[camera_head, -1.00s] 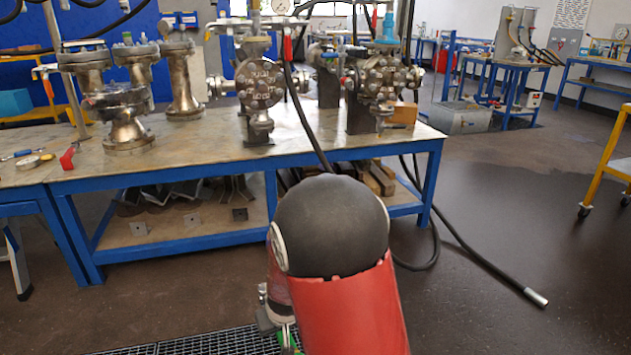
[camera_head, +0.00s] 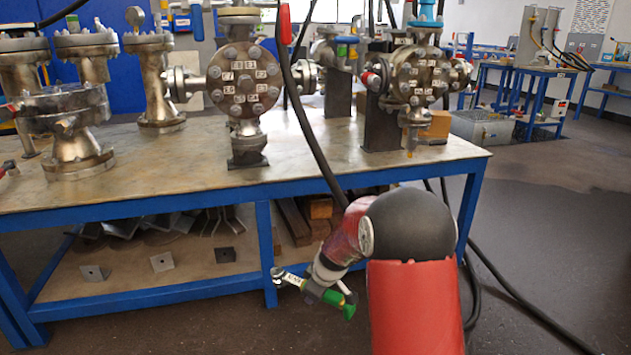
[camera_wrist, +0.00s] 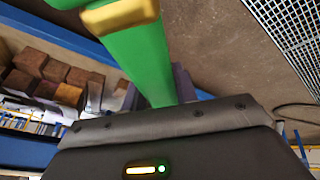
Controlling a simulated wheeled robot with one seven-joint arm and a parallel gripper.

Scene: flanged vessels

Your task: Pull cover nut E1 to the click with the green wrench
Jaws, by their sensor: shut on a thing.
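My gripper (camera_head: 318,292) is shut on the green wrench (camera_head: 349,310) in front of the bench and below its top. The wrench's silver head (camera_head: 280,276) points left in the head view. In the wrist view, the green handle (camera_wrist: 137,60) with a yellow band rises from the jaws. Two round covers with labelled nuts stand on the bench. The left cover (camera_head: 244,82) has small white labels, one seeming to read E1 near its top. The right cover (camera_head: 420,76) also carries labels that are too small to read. The wrench is well apart from both covers.
The blue-framed bench (camera_head: 350,187) stands ahead with flanged vessels (camera_head: 75,130) at its left. A black hose (camera_head: 312,128) hangs in front, right of the left cover. The lower shelf (camera_head: 185,268) holds metal brackets and wood blocks. The bench top's front is mostly clear.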

